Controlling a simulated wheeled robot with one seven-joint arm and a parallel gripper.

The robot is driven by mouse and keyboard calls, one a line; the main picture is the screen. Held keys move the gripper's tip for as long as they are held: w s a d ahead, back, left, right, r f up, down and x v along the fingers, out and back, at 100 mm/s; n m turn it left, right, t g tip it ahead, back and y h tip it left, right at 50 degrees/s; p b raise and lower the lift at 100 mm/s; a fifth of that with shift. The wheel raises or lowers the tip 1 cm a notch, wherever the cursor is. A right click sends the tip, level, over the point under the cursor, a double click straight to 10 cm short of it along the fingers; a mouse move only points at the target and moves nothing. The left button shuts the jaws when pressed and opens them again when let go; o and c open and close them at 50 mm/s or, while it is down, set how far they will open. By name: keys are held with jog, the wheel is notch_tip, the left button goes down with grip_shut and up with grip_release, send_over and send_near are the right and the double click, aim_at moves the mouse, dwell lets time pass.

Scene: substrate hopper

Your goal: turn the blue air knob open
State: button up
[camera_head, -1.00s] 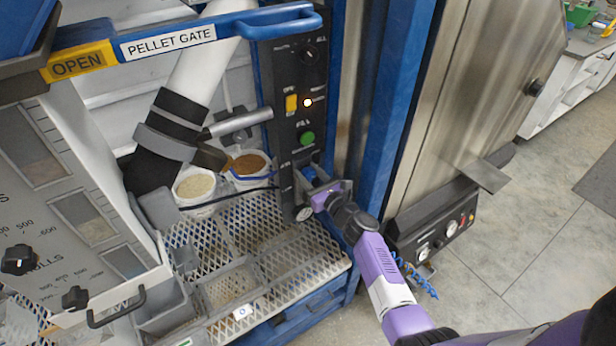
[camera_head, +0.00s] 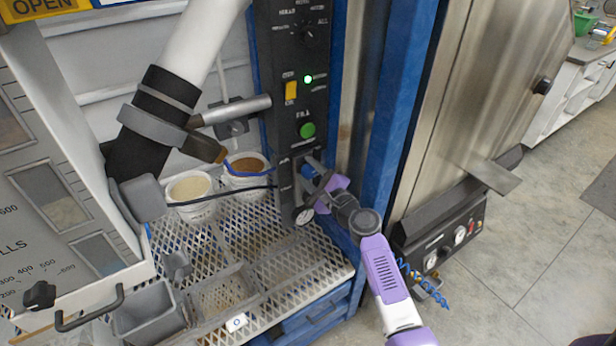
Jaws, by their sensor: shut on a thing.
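The blue air knob (camera_head: 307,171) sits low on the black control panel (camera_head: 293,100), below the green button. Only a small blue part of it shows. My gripper (camera_head: 312,181) is at the knob, its jaws shut on it, with the purple wrist behind and to the right. The jaws hide most of the knob, so its exact angle cannot be read. A small round gauge (camera_head: 304,217) is on the panel just below the gripper. The small indicator lamp (camera_head: 308,79) glows green.
A green button (camera_head: 307,130) and a yellow switch (camera_head: 291,90) are above the knob. Two white buckets stand left on the mesh shelf (camera_head: 285,245), the nearer holding pale stuff (camera_head: 190,188). A blue post (camera_head: 395,120) and a steel cabinet (camera_head: 470,90) stand close on the right.

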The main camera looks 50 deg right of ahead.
jog(key=shift+f+n+b, duration=0.1)
jog(key=shift+n+b, duration=1.35)
jog(key=shift+n, duration=0.75)
jog(key=o, duration=1.4)
jog(key=shift+c, duration=0.2)
jog(key=v, duration=0.7)
jog(key=shift+s+a, duration=0.2)
jog(key=shift+s, duration=0.15)
jog(key=shift+n, duration=0.3)
